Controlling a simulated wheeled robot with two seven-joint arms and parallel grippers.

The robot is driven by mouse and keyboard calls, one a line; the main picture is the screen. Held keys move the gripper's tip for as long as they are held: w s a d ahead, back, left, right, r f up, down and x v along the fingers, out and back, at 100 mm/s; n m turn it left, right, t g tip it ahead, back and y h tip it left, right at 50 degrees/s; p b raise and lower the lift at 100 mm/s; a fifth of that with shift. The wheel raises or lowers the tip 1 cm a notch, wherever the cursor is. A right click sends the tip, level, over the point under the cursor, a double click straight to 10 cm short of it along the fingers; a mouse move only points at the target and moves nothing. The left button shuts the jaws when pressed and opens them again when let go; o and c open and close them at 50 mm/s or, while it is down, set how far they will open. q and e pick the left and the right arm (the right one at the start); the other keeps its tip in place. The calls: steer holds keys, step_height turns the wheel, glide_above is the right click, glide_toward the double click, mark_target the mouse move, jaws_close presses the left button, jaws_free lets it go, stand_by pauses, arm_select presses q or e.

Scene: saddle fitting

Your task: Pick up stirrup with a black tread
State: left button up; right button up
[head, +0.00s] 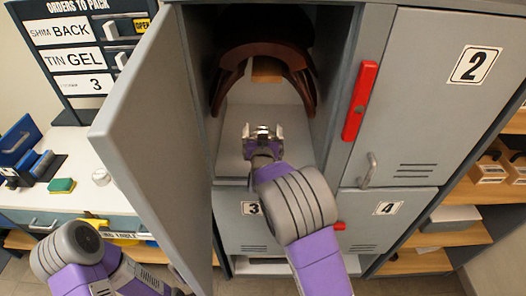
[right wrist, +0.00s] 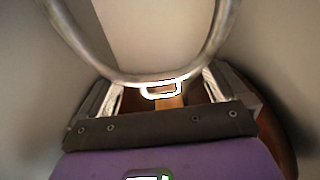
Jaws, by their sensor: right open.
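In the right wrist view a curved metal stirrup (right wrist: 150,77) arches across the top, with a bright eye loop (right wrist: 165,94) at its crown. My right gripper (right wrist: 163,92) is open, its two fingers on either side of that loop, not closed on it. The tread is out of the frame, so I cannot tell its colour. In the head view my right gripper (head: 262,132) reaches into the open upper locker; the stirrup cannot be told apart from the fingers there. My left arm is at the lower left, its gripper not visible.
A brown saddle (head: 268,48) stands inside the locker. The open grey door (head: 150,120) is on the left, and locker 2's closed door (head: 430,100) is on the right. An order board (head: 85,50) and a bench with a green sponge (head: 62,185) stand at far left.

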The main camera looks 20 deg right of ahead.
steer(key=shift+f, duration=0.15)
steer(key=c, duration=1.4)
steer(key=shift+c, duration=0.2)
